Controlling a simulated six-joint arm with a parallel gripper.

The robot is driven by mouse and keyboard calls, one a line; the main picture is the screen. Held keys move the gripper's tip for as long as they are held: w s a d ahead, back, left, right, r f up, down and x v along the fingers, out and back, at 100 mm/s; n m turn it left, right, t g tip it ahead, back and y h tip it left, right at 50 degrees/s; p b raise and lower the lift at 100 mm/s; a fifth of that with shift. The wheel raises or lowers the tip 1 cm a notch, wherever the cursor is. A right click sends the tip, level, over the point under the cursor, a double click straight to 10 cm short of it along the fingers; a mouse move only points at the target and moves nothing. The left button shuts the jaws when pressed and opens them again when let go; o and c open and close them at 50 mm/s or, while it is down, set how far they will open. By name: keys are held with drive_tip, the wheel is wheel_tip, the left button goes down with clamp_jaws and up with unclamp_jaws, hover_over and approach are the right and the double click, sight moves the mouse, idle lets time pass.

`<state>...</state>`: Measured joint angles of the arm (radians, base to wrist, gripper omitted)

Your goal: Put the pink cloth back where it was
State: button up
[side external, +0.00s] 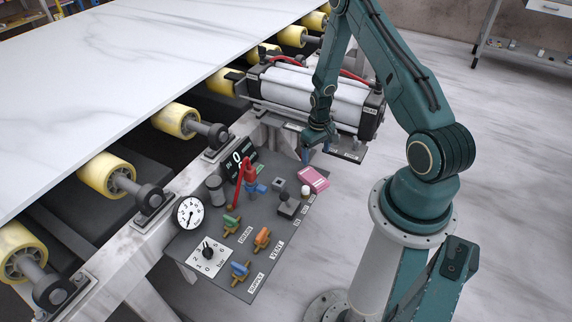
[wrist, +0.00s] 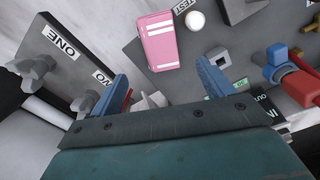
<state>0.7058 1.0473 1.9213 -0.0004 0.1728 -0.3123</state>
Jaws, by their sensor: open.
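The pink cloth (side external: 313,179) is a small folded pad with pale stripes. It lies on the dark grey control panel (side external: 223,264) near its right edge. In the wrist view the cloth (wrist: 159,42) is at top centre, beside a white round knob (wrist: 195,20) and the TEST label. My gripper (side external: 314,152) is just beyond the cloth in the side view, above the panel's far end. In the wrist view its two blue fingers (wrist: 163,84) are spread, with nothing held between them. The cloth is ahead of the fingertips, apart from them.
The panel carries a red lever (side external: 243,171), a dial gauge (side external: 189,213), a rotary knob (side external: 208,248) and several coloured valve handles. A smaller switch plate (side external: 345,152) sits beside my gripper, below a white cylinder (side external: 300,95). A marble slab (side external: 110,70) rests on yellow rollers at left.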

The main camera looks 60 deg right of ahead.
drive_tip(key=shift+r, duration=0.1)
drive_tip(key=w+a+r+n+t, duration=0.1)
drive_tip(key=a+r, duration=0.3)
drive_tip(key=r, duration=0.5)
drive_tip(key=w+a+r+t+h, duration=0.15)
drive_tip(key=a+r, duration=0.25)
drive_tip(key=r, duration=0.6)
drive_tip(key=w+a+r+n+y, duration=0.15)
drive_tip(key=a+r, duration=0.25)
drive_tip(key=r, duration=0.5)
drive_tip(key=s+a+r+t, duration=0.2)
drive_tip(key=s+a+r, duration=0.5)
drive_tip(key=a+r, duration=0.3)
drive_tip(key=s+a+r+n, duration=0.1)
drive_tip(key=s+a+r, duration=0.1)
drive_tip(key=s, duration=0.3)
drive_tip(key=s+a+r+n+t, duration=0.1)
drive_tip(key=s+a+r, duration=0.1)
drive_tip(key=s, duration=0.3)
drive_tip(key=shift+s+a+r, duration=0.4)
drive_tip(key=shift+a, duration=0.05)
